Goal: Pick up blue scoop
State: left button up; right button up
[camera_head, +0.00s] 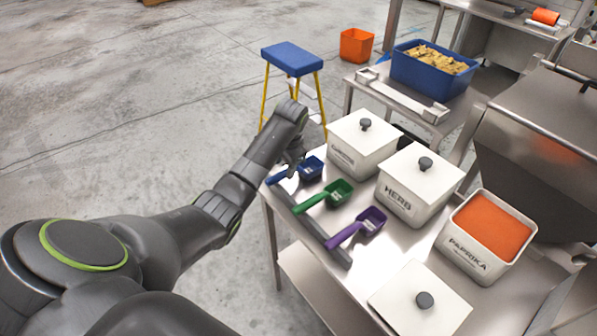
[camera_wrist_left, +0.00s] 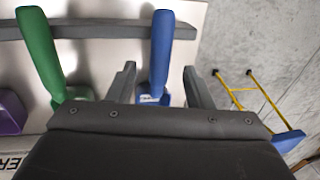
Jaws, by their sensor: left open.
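The blue scoop (camera_head: 310,168) lies at the far left end of the steel table, its handle resting across a grey bar. My left gripper (camera_head: 294,163) is just above its handle. In the left wrist view the blue scoop (camera_wrist_left: 161,55) stands between the two open fingers (camera_wrist_left: 160,85), with a gap on each side. Its bowl is mostly hidden by the gripper body. The gripper holds nothing. My right gripper is not in either view.
A green scoop (camera_head: 339,192) and a purple scoop (camera_head: 370,220) lie beside it along the grey bar (camera_head: 312,227). White lidded bins, one marked HERB (camera_head: 402,199), and an open paprika bin (camera_head: 461,249) stand behind. A blue-topped stool (camera_head: 291,58) stands beyond the table's end.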

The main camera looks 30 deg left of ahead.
aim_at(283, 172)
pick_arm(q)
jog(key=shift+w+a+f+p, duration=0.1)
jog(key=shift+a+f+p, duration=0.15)
jog(key=shift+f, duration=1.05)
jog(key=shift+w+a+f+p, duration=0.1)
jog(key=shift+a+f+p, duration=0.1)
jog(key=shift+f, duration=1.05)
grip_shut()
jog(key=shift+r+b, duration=0.55)
jog(key=shift+r, duration=4.55)
